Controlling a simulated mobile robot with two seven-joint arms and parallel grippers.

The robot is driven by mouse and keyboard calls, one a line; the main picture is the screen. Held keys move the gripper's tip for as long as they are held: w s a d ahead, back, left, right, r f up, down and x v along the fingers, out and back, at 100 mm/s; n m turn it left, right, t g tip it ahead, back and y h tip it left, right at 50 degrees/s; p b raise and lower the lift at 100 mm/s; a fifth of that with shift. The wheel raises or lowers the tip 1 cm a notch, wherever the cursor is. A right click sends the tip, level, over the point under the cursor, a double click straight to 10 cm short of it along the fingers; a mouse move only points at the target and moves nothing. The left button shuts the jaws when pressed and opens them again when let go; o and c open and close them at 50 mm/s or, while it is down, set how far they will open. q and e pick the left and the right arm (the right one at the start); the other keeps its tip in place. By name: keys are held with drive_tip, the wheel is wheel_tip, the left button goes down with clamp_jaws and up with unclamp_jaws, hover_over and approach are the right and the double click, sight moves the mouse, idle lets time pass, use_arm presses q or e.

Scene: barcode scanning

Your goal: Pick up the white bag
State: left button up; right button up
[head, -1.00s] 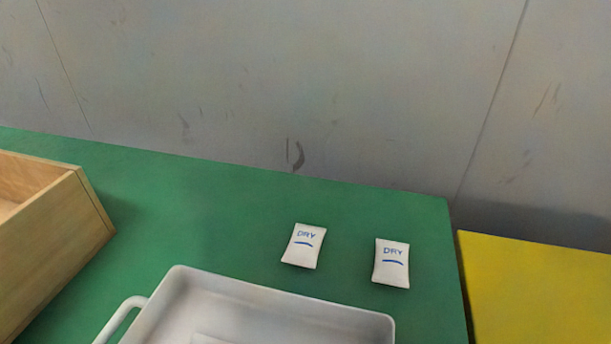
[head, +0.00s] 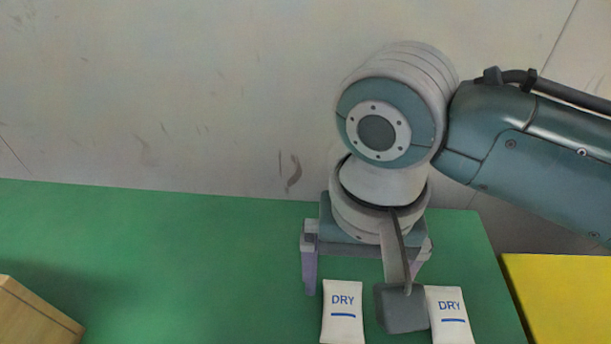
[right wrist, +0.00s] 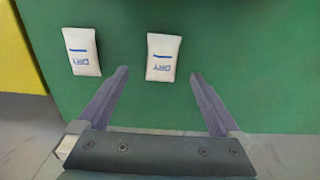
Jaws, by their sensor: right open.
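Two white bags marked "DRY" in blue lie flat on the green table (head: 150,240). The left bag (head: 342,312) is also the nearer one to my fingers in the right wrist view (right wrist: 163,57), where the picture is turned round. The right bag (head: 452,318) shows at the left of that view (right wrist: 83,51). My right gripper (head: 363,286) is open and empty, pointing down behind the left bag. In the right wrist view its fingertips (right wrist: 159,73) are spread to either side of that bag's near end. My left gripper is not in view.
A wooden box (head: 40,315) shows its corner at the lower left. A yellow surface (head: 565,290) lies right of the green table. The grey wall (head: 150,90) rises behind.

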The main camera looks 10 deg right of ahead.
sight(344, 311)
wheel_tip(344, 311, down, 2)
drive_tip(key=shift+s+f, duration=0.15)
drive_tip(key=f+b, duration=0.3)
drive_tip(key=f, duration=0.2)
drive_tip(key=shift+a+f, duration=0.1)
drive_tip(key=shift+a, duration=0.1)
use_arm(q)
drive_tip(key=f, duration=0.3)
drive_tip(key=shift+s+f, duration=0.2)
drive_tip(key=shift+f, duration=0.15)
use_arm(e)
drive_tip(key=c, duration=1.5)
drive_tip(key=shift+o, duration=0.2)
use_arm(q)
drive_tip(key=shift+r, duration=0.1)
